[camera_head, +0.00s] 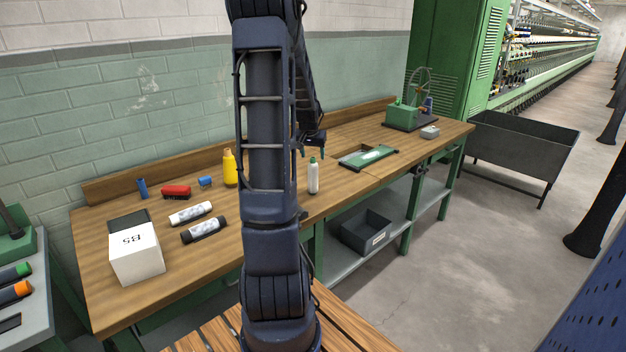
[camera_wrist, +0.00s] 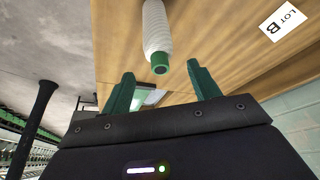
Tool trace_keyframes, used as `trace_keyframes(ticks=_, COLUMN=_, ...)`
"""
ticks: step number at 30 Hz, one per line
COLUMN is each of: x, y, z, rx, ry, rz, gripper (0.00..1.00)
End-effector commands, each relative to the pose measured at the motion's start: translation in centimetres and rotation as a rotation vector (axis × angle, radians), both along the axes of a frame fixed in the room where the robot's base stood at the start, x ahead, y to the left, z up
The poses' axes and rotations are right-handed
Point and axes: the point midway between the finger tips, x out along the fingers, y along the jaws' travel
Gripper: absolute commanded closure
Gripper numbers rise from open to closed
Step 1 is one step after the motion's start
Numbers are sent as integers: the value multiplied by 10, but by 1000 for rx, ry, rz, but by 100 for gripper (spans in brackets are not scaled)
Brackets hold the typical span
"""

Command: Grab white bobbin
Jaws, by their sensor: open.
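A white bobbin (camera_head: 313,178) with a green tip stands upright on the workbench (camera_head: 330,200), near its front edge. My gripper (camera_head: 313,153) is beside its top in the head view, with green fingers. In the wrist view the white bobbin (camera_wrist: 156,25) extends away from me, its green end between and just beyond the two fingertips of my gripper (camera_wrist: 160,70). The fingers are apart and I see no grip on it. My arm hides part of the bench to the left of the bobbin.
A green tray (camera_head: 352,163) holding a pale item lies to the right. A yellow bottle (camera_head: 230,169), red brush (camera_head: 176,192), two lying cylinders (camera_head: 191,213) and a white box (camera_head: 135,254) are left. A LOT B label (camera_wrist: 281,26) shows in the wrist view.

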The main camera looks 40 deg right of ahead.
Motion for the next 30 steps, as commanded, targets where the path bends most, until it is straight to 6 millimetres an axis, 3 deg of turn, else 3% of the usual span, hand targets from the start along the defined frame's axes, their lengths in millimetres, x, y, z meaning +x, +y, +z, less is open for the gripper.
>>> trace_keyframes(ticks=15, x=10, y=-14, z=-47, rx=2, ry=1, rz=0, gripper=39)
trace_keyframes(ticks=22, x=11, y=-15, z=-49, rx=1, ry=-1, rz=0, gripper=39)
trace_keyframes(ticks=23, x=11, y=-15, z=-49, rx=1, ry=-1, rz=0, gripper=41)
trace_keyframes(ticks=30, x=11, y=-14, z=-49, rx=1, ry=-1, rz=0, gripper=88)
